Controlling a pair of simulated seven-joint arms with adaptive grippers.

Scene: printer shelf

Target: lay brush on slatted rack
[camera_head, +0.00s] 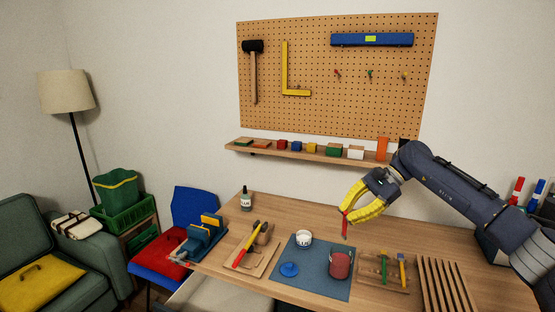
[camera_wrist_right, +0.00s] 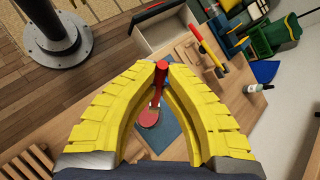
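My right gripper (camera_head: 347,214) has yellow fingers and is shut on a red-handled brush (camera_head: 345,228). It holds the brush hanging down above the back of the table. In the right wrist view the fingertips (camera_wrist_right: 161,68) meet around the red handle (camera_wrist_right: 160,76). The slatted rack (camera_head: 447,285), with dark gaps between wooden slats, lies at the table's right front, to the right of and below the gripper. Its slats also show at the lower left of the right wrist view (camera_wrist_right: 28,165). My left gripper is not in view.
A blue mat (camera_head: 312,283) holds a red can (camera_head: 340,264), a white jar (camera_head: 304,238) and a blue lid (camera_head: 289,269). A wooden tray (camera_head: 370,279) beside the rack holds green- and yellow-handled tools. A shelf (camera_head: 310,154) and a pegboard (camera_head: 320,70) are on the wall behind.

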